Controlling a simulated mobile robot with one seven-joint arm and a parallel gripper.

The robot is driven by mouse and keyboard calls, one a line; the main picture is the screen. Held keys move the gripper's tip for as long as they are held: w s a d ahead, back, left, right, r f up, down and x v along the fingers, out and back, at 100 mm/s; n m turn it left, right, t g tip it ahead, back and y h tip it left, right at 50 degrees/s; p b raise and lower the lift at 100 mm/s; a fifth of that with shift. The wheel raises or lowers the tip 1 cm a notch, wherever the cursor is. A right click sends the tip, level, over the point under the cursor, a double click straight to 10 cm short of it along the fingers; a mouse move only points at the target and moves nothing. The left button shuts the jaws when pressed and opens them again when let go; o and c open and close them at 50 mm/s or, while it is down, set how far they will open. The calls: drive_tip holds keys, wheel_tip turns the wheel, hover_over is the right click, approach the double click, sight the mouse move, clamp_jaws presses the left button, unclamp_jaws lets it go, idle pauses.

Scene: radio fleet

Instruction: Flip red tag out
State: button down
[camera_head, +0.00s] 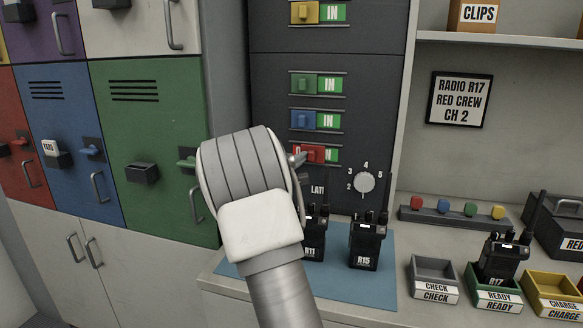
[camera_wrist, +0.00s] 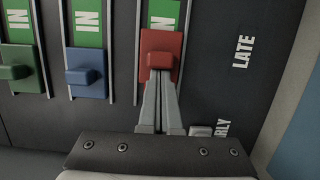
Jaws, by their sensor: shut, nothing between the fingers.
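The red tag (camera_head: 315,154) is a sliding block in the lowest row of the dark board. It sits farther right than the tags above and covers part of its green IN label; a bit of lettering shows at its left. In the wrist view the red tag (camera_wrist: 160,42) has a raised knob and its IN label is partly covered. My gripper (camera_head: 299,159) is at the tag's left side. In the wrist view my gripper (camera_wrist: 160,80) is shut and empty, its fingertips at the knob's near edge, seemingly touching. The fingers hide the track behind them.
The blue tag (camera_head: 302,119), green tag (camera_head: 303,84) and yellow tag (camera_head: 304,13) sit left of full IN labels. A dial (camera_head: 364,182) is lower right. Radio R15 (camera_head: 367,244) stands on the blue mat (camera_head: 379,285) below, beside radio R11 (camera_head: 314,239).

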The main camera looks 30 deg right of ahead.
drive_tip(key=s+d+b, duration=0.2)
drive_tip(key=b, duration=0.1)
drive_tip(key=shift+s+f, duration=0.2)
drive_tip(key=shift+f, duration=0.05)
drive_tip(key=shift+s+d+r+b, duration=0.25)
drive_tip(key=shift+s+d+b, duration=0.05)
drive_tip(key=shift+s+d, duration=0.1)
drive_tip(key=shift+a, duration=0.1)
drive_tip(key=shift+w+a, duration=0.25)
drive_tip(key=shift+w, duration=0.05)
approach(313, 160)
drive_tip(key=a, duration=0.1)
drive_tip(key=w+a, duration=0.1)
drive_tip(key=a, duration=0.1)
drive_tip(key=shift+w+r+b, duration=0.25)
drive_tip(key=shift+w+b, duration=0.1)
